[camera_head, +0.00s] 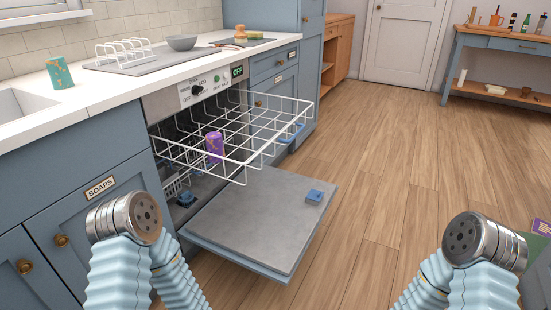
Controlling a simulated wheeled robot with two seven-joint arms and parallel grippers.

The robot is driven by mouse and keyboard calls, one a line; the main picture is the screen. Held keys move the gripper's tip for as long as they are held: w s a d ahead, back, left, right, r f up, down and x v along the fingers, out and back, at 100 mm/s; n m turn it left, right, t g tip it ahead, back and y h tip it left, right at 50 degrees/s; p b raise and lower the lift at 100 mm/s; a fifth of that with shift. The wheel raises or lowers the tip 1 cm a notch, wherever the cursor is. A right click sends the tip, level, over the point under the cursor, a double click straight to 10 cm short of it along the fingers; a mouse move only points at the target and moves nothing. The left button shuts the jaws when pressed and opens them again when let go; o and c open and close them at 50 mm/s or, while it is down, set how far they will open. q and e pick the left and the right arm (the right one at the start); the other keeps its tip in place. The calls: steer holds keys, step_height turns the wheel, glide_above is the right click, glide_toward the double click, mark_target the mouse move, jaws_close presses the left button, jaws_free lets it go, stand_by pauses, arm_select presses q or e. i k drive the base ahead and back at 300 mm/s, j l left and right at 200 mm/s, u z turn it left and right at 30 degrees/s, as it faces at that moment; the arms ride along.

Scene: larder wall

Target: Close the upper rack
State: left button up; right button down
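The upper rack (237,158) is a white wire basket pulled out of the dishwasher above its lowered door. A purple cup with orange marks (215,147) stands in it. A blue part (292,132) sits at the rack's right side. The dishwasher door (262,212) lies open and nearly flat, with a small blue block on it (315,196). Parts of both my arms show at the lower left and lower right, apart from the rack. Neither gripper's fingers are in view.
The counter (110,97) runs along the left, with a teal cup (60,73), a white dish rack (124,51) and a grey bowl (182,42). A blue side table (503,48) stands at the back right. The wooden floor (400,160) between is clear.

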mark_target(303, 126)
steer(key=i+j+u, duration=0.25)
steer(key=u, duration=0.2)
steer(key=i+u, duration=0.45)
